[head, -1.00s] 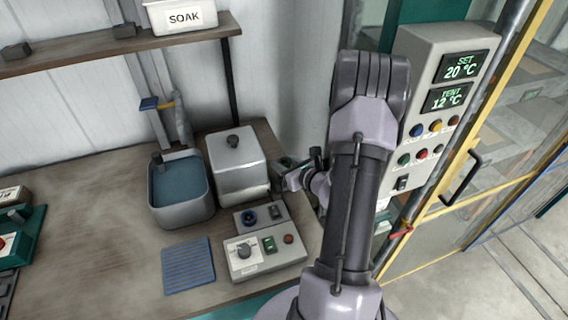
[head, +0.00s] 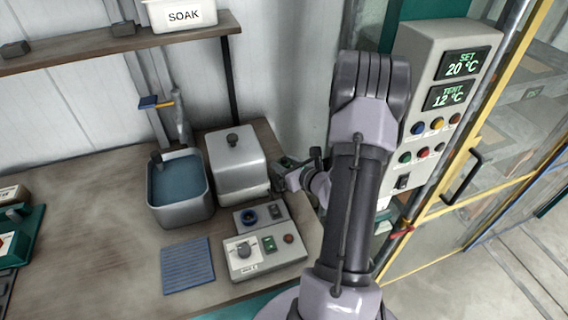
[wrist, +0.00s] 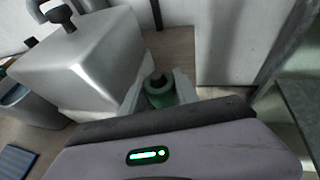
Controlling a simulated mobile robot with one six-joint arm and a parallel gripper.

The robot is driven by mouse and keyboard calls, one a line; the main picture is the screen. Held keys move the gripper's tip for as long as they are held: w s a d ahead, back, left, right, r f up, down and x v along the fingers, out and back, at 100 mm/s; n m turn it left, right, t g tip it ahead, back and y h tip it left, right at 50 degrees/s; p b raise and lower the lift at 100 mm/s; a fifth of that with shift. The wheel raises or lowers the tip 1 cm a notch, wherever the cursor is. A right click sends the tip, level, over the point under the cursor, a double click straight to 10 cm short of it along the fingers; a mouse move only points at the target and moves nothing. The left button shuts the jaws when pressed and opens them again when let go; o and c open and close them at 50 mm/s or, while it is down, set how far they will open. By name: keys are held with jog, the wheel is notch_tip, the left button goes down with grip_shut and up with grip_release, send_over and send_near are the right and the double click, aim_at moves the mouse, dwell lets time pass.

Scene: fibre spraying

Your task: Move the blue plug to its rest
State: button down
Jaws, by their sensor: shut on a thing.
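My gripper (head: 290,174) is just right of the lidded metal box, above the bench. In the wrist view its fingers (wrist: 158,92) are shut on a green cylindrical piece (wrist: 161,97) with a dark hole or core in its top. No blue shows on the held piece.
The lidded metal box (head: 237,172) stands close left of my gripper, also in the wrist view (wrist: 92,62). Left of it is a water-filled tub (head: 180,213). A grey control box (head: 264,257) and blue ribbed mat (head: 187,266) lie in front. A panel (head: 410,135) stands right.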

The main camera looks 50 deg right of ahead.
jog(key=shift+f+b, duration=1.1)
jog(key=shift+f, duration=0.1)
jog(key=c, duration=0.8)
grip_release()
jog(key=shift+c, duration=0.2)
jog(key=p+v, duration=0.3)
jog(key=v, duration=1.4)
jog(key=shift+s+a+r, duration=0.1)
jog(key=shift+s, duration=0.05)
